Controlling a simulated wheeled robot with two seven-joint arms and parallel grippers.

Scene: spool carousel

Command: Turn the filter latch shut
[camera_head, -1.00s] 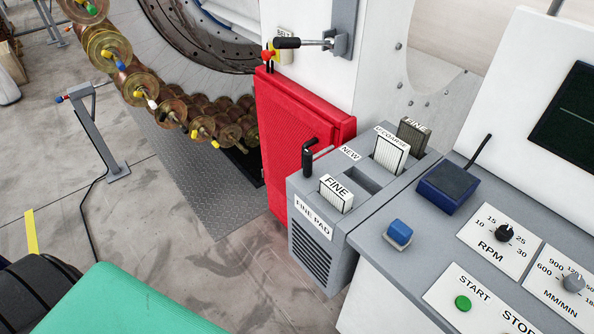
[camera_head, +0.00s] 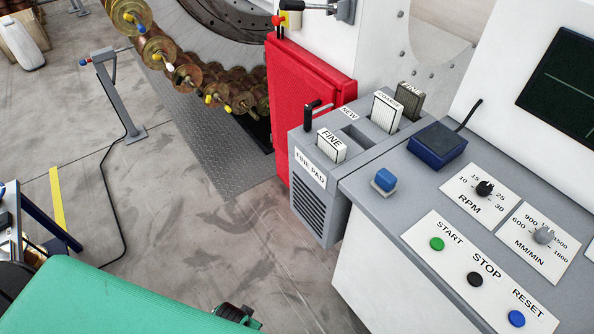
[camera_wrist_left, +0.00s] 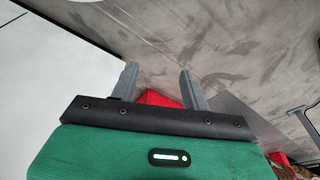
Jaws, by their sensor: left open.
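The filter latch (camera_head: 309,118) is a small black handle at the back left edge of the grey filter box (camera_head: 316,210), beside the red panel. A filter block marked FINE (camera_head: 331,146) sits in the front slot of the box, and the slot behind it is empty. In the left wrist view my left gripper (camera_wrist_left: 158,68) has two grey fingers spread apart with nothing between them. It points over bare floor, with part of something red just beyond its base. In the head view my green left arm crosses the bottom left, and its fingers cannot be made out.
A red cabinet (camera_head: 308,85) stands behind the filter box. The grey console (camera_head: 410,203) carries a blue button (camera_head: 385,179), a dark blue box (camera_head: 437,146), knobs and push buttons. Coarse and fine filters (camera_head: 387,111) stand farther back. The floor left of the box is open.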

